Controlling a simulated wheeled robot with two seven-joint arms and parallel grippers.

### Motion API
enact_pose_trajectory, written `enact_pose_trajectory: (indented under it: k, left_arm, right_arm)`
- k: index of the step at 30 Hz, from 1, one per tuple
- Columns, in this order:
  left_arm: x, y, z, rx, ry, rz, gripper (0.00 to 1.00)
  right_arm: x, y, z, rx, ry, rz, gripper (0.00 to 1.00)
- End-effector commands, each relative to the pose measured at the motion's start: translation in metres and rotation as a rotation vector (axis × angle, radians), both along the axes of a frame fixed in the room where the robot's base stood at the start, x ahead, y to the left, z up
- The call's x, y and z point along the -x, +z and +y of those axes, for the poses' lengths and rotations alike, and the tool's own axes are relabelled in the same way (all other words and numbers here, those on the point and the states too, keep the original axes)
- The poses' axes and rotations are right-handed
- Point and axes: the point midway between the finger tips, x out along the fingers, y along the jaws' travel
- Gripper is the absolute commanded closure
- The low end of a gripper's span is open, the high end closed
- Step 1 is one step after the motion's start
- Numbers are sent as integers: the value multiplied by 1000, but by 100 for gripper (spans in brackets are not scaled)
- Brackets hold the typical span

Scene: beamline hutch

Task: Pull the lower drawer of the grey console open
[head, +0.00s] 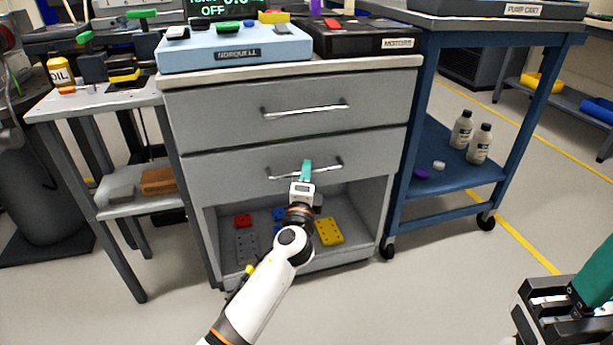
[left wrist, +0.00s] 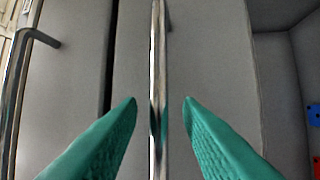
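The grey console (head: 391,190) stands in the middle of the head view. Its upper drawer (head: 215,118) and lower drawer (head: 225,168) both look closed, each with a metal bar handle. My left gripper (head: 306,172) is at the lower drawer's handle (head: 332,167). In the left wrist view the green fingertips (left wrist: 160,100) stand apart, one on each side of the handle bar (left wrist: 157,60), with gaps visible beside it. The gripper is open around the bar. My right gripper (head: 575,295) is partly in view at the bottom right, away from the console; its fingertips are cut off.
An open compartment below the drawers holds a yellow block (head: 328,232) and a red block (head: 243,220). A blue cart (head: 450,205) with bottles stands at the right, a small side table (head: 75,102) at the left. The floor (head: 430,295) in front is clear.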

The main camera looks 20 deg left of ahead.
Motion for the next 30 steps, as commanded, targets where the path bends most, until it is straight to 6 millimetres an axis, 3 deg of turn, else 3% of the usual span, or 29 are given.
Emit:
enact_pose_trajectory:
  k: [12, 18, 30]
  left_arm:
    - [-10, 2, 2, 1, 1, 1, 68]
    - [-10, 2, 2, 1, 1, 1, 99]
    - [-8, 2, 1, 2, 0, 2, 100]
  right_arm:
    - [1, 2, 0, 1, 0, -13, 64]
    - [1, 2, 0, 1, 0, -13, 64]
    - [1, 3, 0, -3, 0, -11, 64]
